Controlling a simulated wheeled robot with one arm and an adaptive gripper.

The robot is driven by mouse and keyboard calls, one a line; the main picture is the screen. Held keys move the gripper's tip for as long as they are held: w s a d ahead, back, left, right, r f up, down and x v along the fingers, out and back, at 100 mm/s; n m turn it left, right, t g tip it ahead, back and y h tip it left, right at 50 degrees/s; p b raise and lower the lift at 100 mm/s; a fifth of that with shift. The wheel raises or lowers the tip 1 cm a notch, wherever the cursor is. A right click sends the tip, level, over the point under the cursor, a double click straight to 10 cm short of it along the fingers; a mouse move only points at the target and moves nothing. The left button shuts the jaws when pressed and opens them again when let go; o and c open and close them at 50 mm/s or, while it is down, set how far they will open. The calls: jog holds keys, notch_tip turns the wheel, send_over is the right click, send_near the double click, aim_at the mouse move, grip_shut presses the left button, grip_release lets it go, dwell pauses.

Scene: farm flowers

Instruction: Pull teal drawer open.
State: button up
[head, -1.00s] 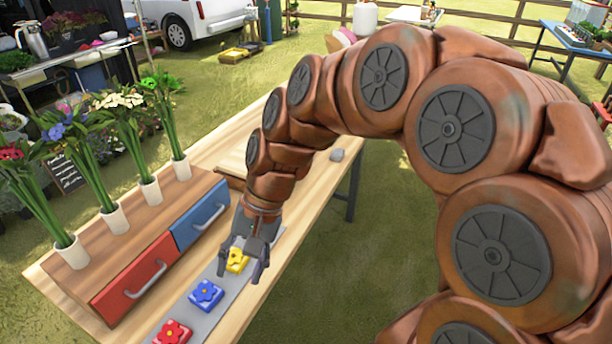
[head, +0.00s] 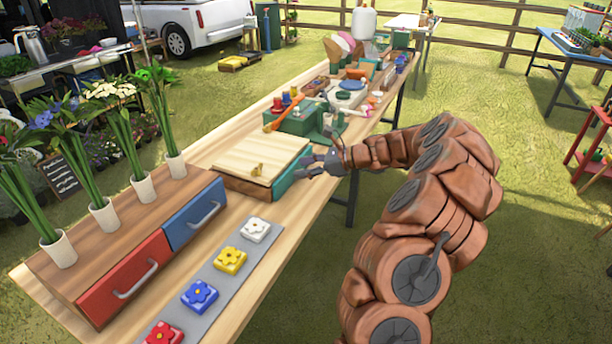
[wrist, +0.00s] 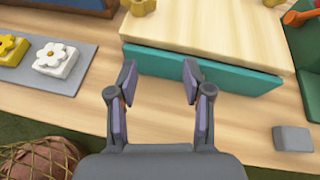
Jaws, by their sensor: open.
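The teal drawer (wrist: 200,73) is the front of a low wooden box (head: 240,162) with a pale lid; it also shows in the head view (head: 292,170). In the wrist view it runs across below the lid's edge, and I see no handle on its front. A small gold knob (head: 257,170) stands on the lid. My gripper (wrist: 158,75) is open and empty, its fingers pointing at the teal front, one to the left and one to the right. In the head view my gripper (head: 303,170) is at the drawer's right side; I cannot tell whether it touches.
Red (head: 126,278) and blue (head: 196,212) drawers sit in a wooden unit with flower vases to the left. Flower tiles lie on a grey strip (head: 215,275). A grey block (wrist: 293,138) lies right of my gripper. A green toolbox (head: 300,120) stands behind.

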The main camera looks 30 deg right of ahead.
jog(key=d+f+m, duration=0.1)
jog(key=d, duration=0.1)
jog(key=d+f+m, duration=0.1)
jog(key=d, duration=0.1)
jog(key=d+f+m+t+h, duration=0.1)
jog(key=d, duration=0.2)
jog(key=shift+s+f, duration=0.15)
jog(key=shift+f, duration=0.1)
jog(key=shift+d+f, duration=0.1)
jog(key=shift+d, duration=0.1)
jog(key=shift+x, duration=3.8)
jog(key=shift+d, duration=0.15)
jog(key=shift+c, duration=0.4)
grip_shut()
jog(key=shift+d, duration=0.15)
